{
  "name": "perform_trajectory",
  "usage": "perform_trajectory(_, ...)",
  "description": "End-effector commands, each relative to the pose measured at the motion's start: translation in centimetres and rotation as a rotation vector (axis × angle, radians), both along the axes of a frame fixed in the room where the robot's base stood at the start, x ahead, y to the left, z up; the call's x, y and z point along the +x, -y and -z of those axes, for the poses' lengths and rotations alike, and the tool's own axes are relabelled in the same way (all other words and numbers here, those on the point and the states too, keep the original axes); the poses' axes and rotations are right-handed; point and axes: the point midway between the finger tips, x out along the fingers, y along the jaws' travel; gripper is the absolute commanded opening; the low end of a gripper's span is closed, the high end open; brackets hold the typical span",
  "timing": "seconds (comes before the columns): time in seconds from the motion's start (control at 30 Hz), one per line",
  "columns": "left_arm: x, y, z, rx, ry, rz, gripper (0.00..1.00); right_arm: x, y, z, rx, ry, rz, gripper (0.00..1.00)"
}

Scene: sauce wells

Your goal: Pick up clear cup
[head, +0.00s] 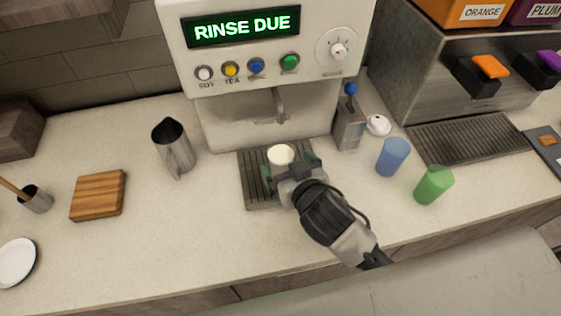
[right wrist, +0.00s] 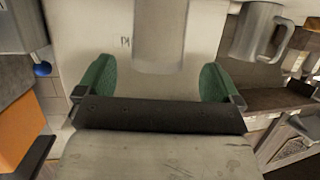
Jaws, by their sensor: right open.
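No cup that is plainly clear stands out. A pale, cream-looking cup (head: 280,153) stands on the drip tray (head: 257,190) under the machine's spout, its lower part hidden by my right gripper. My right gripper (head: 289,165) is open just in front of this cup in the head view; I cannot tell whether the fingers touch it. In the right wrist view the green finger pads of the right gripper (right wrist: 156,82) are wide apart, with a pale surface beyond and nothing clearly held. A blue cup (head: 393,157) and a green cup (head: 434,185) stand to the right. My left gripper is out of view.
The drink machine (head: 235,110) reads "RINSE DUE". A metal pitcher (head: 172,148) and a wooden block (head: 98,195) stand to the left. A grey unit with a blue knob (head: 348,125) and a small white item (head: 378,125) are close right. The front counter is clear.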

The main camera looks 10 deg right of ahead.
Motion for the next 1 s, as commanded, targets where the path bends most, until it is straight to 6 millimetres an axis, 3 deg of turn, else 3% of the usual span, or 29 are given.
perform_trajectory(0.3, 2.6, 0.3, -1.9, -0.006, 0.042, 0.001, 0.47, 4.2, -0.5, 1.0, -0.003, -0.002, 0.000, 0.96)
perform_trajectory(0.6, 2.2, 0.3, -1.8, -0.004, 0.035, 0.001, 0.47, 4.6, -0.6, 1.4, 0.000, -0.002, 0.000, 0.96)
perform_trajectory(1.0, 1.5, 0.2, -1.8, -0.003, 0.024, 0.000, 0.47, 4.6, -0.6, 1.4, -0.002, -0.002, 0.001, 0.37)
